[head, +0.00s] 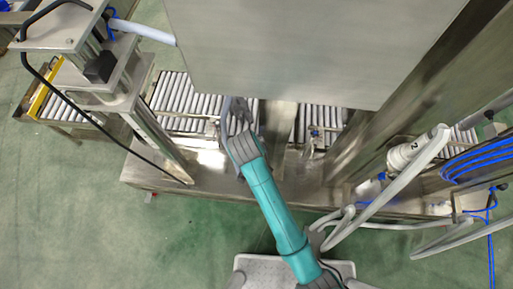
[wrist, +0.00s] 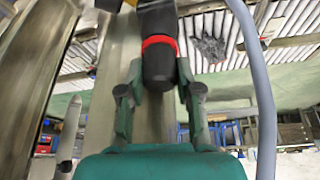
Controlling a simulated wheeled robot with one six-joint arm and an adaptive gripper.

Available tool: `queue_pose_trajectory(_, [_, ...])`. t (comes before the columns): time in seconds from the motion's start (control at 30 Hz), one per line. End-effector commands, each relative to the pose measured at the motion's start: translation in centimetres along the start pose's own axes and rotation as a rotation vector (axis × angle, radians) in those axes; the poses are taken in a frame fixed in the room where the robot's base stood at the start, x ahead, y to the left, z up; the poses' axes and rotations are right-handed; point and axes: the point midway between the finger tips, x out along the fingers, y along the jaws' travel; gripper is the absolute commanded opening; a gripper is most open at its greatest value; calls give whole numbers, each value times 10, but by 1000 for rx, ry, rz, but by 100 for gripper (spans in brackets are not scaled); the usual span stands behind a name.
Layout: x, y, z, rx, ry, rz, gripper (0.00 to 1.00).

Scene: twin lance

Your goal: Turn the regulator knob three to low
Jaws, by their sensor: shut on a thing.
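A black regulator knob (wrist: 158,62) with a red ring hangs in the upper middle of the wrist view. My gripper (wrist: 160,78) has one finger on each side of the knob's lower end and is shut on it. No number or setting mark on the knob can be read, so I cannot tell which regulator it is or where it is set. In the head view my teal arm reaches up to the steel machine. There the knob cannot be made out, and my gripper cannot be clearly seen at the edge of the large steel panel (head: 275,50).
Roller conveyors (head: 185,100) run behind the panel. A steel post (wrist: 120,70) stands close to the left of the knob. A grey hose (wrist: 262,80) runs at its right. Grey pipes (head: 390,190) and blue tubing (head: 480,160) are at the right. Green floor is open at lower left.

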Motion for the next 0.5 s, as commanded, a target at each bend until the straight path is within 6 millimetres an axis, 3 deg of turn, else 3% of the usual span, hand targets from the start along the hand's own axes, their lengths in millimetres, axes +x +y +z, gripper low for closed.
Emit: queue_pose_trajectory(0.5, [0, 0, 0, -309, 1, -128, 0])
